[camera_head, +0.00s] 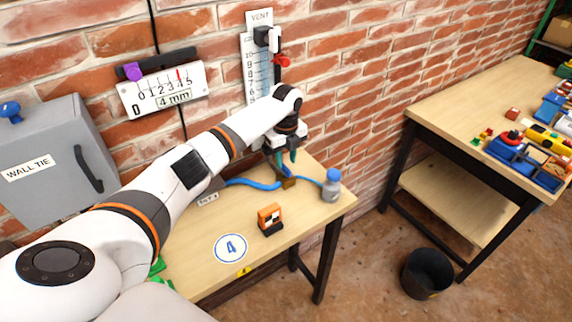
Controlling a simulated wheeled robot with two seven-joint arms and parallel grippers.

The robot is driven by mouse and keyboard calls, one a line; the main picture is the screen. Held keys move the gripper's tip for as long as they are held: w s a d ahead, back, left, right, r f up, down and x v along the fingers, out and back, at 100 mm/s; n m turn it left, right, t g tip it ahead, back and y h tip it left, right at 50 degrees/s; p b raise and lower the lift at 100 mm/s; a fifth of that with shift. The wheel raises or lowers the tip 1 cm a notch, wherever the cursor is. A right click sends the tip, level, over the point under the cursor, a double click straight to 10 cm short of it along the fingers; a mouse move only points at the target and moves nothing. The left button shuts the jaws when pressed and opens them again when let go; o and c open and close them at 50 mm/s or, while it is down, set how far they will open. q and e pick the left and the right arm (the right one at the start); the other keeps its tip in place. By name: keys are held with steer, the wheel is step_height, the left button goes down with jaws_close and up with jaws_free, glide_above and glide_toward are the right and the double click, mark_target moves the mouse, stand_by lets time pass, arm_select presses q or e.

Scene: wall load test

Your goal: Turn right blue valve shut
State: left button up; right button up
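My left arm reaches across the table from the left, and my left gripper (282,158) points down near the brick wall. Its two teal fingertips look spread apart, just above a small blue valve handle (287,171) on a brass-coloured body (287,184). I cannot tell whether the fingertips touch the handle. A blue hose (252,183) runs to this valve from the left. On its right a thin blue line leads toward a grey bottle with a blue top (332,186). My arm hides part of the table and hose. My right gripper is not in view.
The wooden table (200,262) also bears an orange and black device (270,219) and a round "4" label (230,248). A gauge (163,92), a vent scale (257,70) and a grey cabinet (50,165) are on the wall. A black bin (427,273) stands right.

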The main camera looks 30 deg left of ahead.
mark_target(286, 168)
arm_select(q)
step_height(286, 168, up, 9)
steer(key=b, duration=0.1)
steer(key=shift+r+b, duration=0.2)
steer(key=shift+b, duration=0.15)
steer(key=shift+f, duration=0.15)
